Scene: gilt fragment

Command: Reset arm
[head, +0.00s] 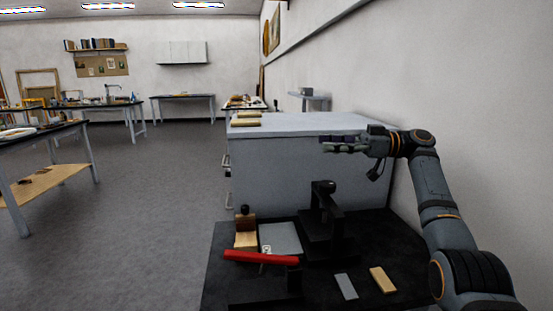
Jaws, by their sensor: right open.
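My right gripper (327,144) is open and looks empty. It points to the left, in front of or over the top of the grey cabinet (280,165); I cannot tell the gap between them. My right arm (430,185) comes up from the lower right and bends over to the left at its top. My left arm and gripper are not in view.
Below the gripper, a dark bench top (365,235) holds a black press-like stand (325,215), a red bar (260,257), a grey plate (281,238), a wooden block (245,240), a grey strip (345,286) and a tan strip (382,280). A wall closes the right; open floor (150,220) lies left.

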